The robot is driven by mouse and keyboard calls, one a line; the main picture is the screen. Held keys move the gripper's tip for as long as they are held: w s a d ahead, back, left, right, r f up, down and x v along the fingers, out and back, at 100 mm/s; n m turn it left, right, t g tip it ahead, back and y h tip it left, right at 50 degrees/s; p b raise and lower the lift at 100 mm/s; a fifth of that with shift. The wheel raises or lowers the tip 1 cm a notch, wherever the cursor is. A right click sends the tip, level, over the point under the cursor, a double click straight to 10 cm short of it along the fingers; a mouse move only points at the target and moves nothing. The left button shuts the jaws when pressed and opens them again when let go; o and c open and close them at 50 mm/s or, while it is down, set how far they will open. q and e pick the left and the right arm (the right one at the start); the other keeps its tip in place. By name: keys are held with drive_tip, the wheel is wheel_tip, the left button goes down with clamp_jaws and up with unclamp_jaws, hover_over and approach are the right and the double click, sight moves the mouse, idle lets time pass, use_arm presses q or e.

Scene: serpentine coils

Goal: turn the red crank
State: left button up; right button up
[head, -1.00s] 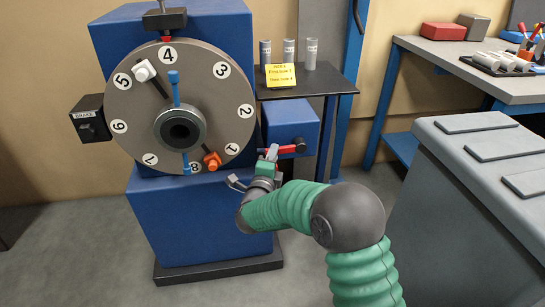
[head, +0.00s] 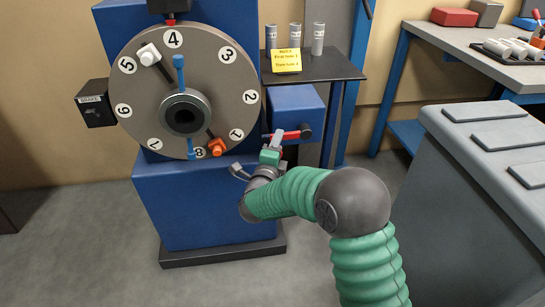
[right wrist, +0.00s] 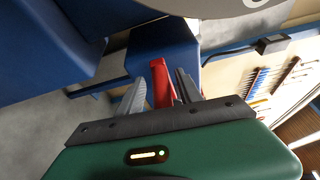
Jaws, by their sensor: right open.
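The red crank (head: 291,134) sticks out to the left from a dark hub on a small blue box (head: 297,103), right of the big numbered dial (head: 222,85). In the right wrist view the red crank (right wrist: 160,80) shows between the two grey fingers of my right gripper (right wrist: 158,92). The right gripper (head: 257,155) is open around the crank's left end. One finger looks close beside the crank; whether it touches cannot be told. My left gripper is not in view.
A blue machine base (head: 205,210) stands under the dial. A black shelf (head: 335,68) with a yellow note (head: 286,61) and several clear tubes is above the small box. A grey cabinet (head: 480,180) stands at the right, with a workbench (head: 480,55) behind.

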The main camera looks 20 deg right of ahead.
drive_tip(key=p+v, duration=0.3)
drive_tip(key=v, duration=1.2)
drive_tip(key=shift+s+a+p, duration=0.15)
drive_tip(key=shift+s+p, duration=0.15)
drive_tip(key=shift+p, duration=0.1)
drive_tip(key=shift+f, duration=0.1)
